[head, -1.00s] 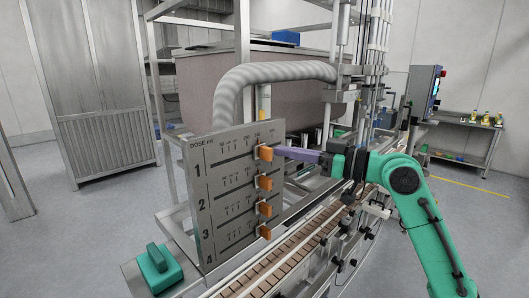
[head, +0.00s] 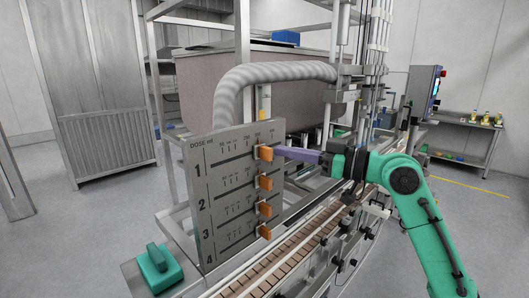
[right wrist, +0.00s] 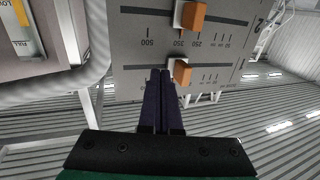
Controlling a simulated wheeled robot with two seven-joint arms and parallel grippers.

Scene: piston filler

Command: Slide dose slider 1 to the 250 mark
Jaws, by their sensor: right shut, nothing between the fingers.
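The dose panel (head: 222,195) stands upright with numbered rows and an orange knob on each. Dose slider 1 (head: 265,153) is the top knob, toward the high-number end of its slot; in the right wrist view (right wrist: 182,71) it appears about in line with the 350 label of the neighbouring row. My right gripper (head: 279,151) is shut and empty, its purple fingers pointing at the panel. In the right wrist view its fingertips (right wrist: 165,73) are right beside slider 1, on the 500 side; I cannot tell whether they touch it. My left gripper is not in view.
Slider 2 (head: 265,183) and the other orange knobs sit below slider 1. The conveyor (head: 290,257) runs under and to the right of the panel. A green handled block (head: 158,266) stands at the panel's lower left. A ribbed hose (head: 270,76) arches behind it.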

